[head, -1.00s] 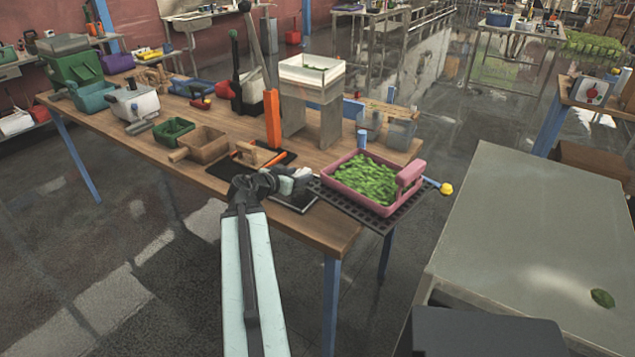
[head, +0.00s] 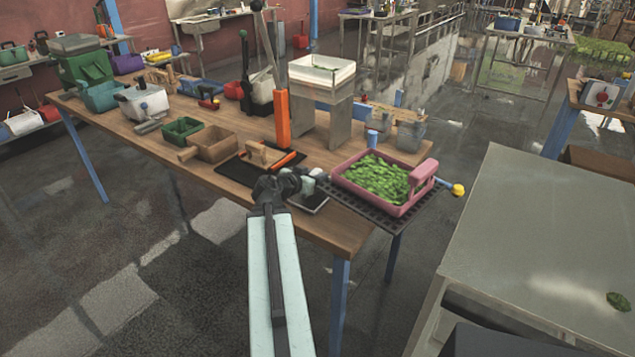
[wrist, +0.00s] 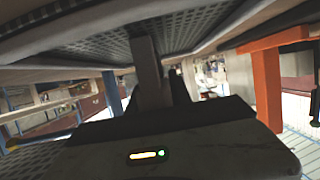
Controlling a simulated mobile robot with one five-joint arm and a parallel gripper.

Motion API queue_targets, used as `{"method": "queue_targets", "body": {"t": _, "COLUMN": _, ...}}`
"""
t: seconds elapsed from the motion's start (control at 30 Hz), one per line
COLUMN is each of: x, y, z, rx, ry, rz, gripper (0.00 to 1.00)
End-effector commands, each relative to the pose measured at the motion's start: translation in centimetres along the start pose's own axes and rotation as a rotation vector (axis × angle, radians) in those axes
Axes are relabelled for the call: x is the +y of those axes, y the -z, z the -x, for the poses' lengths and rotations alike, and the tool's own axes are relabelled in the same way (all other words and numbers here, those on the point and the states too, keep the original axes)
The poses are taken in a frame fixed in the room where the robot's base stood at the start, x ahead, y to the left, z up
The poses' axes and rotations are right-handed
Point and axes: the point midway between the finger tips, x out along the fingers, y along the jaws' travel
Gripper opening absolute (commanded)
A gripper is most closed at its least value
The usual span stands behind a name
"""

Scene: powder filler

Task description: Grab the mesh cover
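A dark perforated mesh panel (head: 352,207) sticks out from the near right end of the wooden table, under a pink tray (head: 400,208) of green leaves. My gripper (head: 305,183) is at the table's near edge, just left of the pink tray, by the panel's left end. Its fingers are small and partly hidden by my wrist, so their opening is unclear. In the wrist view, a perforated surface (wrist: 190,30) fills the top, close above a dark body with a small light.
The table (head: 130,140) carries an orange post (head: 283,118), a metal stand with a white top (head: 322,72), a brown box (head: 213,145) and a green bin (head: 182,130). A grey table (head: 545,220) stands at the right. The floor at left is clear.

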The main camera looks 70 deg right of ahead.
Motion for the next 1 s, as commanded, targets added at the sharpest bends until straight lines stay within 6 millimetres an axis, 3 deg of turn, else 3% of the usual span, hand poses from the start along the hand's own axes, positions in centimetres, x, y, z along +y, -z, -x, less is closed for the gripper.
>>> {"method": "queue_targets", "body": {"t": 0.33, "x": 0.2, "y": 0.2, "z": -0.2, "rx": 0.000, "ry": -0.004, "rz": -0.001, "gripper": 0.00}}
{"method": "queue_targets", "body": {"t": 0.47, "x": 0.2, "y": 1.1, "z": 0.1, "rx": 0.000, "ry": -0.005, "rz": -0.002, "gripper": 0.00}}
{"method": "queue_targets", "body": {"t": 0.83, "x": 0.3, "y": 8.1, "z": 2.6, "rx": 0.000, "ry": -0.006, "rz": -0.002, "gripper": 0.00}}
{"method": "queue_targets", "body": {"t": 1.0, "x": 0.3, "y": 9.8, "z": 3.2, "rx": 0.000, "ry": -0.007, "rz": -0.002, "gripper": 0.00}}
